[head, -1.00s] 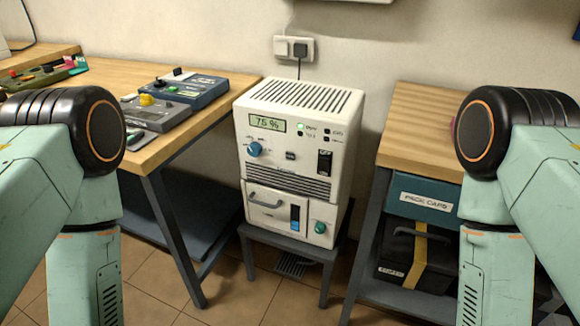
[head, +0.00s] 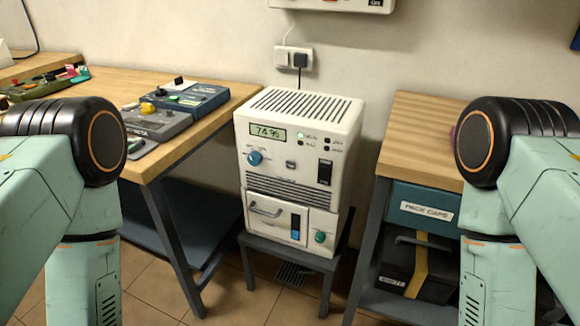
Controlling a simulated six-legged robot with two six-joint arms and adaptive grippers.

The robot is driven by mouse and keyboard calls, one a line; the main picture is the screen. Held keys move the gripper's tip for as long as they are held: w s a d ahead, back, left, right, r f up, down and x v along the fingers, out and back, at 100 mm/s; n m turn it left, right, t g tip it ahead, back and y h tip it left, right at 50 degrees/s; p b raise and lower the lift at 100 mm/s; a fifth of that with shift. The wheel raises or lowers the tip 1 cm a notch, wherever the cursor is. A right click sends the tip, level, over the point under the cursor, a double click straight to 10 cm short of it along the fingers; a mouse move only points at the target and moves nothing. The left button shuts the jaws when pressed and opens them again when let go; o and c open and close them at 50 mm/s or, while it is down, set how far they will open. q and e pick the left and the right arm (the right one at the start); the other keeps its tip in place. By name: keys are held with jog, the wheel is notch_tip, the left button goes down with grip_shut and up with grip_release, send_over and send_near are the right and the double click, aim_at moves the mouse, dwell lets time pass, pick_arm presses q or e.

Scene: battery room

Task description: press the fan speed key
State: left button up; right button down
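A white machine (head: 270,152) stands on a low dark stool between two benches. Its front has a small display (head: 267,132) reading about 74 %, a blue knob (head: 255,158), a small grey key (head: 291,165), small indicator lights with one lit green, and a black switch (head: 325,172). Below are a handled drawer, a blue slider (head: 296,227) and a green knob (head: 320,237). Labels are too small to read, so I cannot tell which control is the fan speed key. My two arms come in at left and right; neither gripper is in view.
A wooden bench (head: 160,163) on the left holds grey and blue control boxes (head: 160,122). A right bench (head: 407,150) has a labelled drawer (head: 423,209) beneath. A wall socket (head: 292,58) with a plugged cable is behind the machine. Tiled floor in front is clear.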

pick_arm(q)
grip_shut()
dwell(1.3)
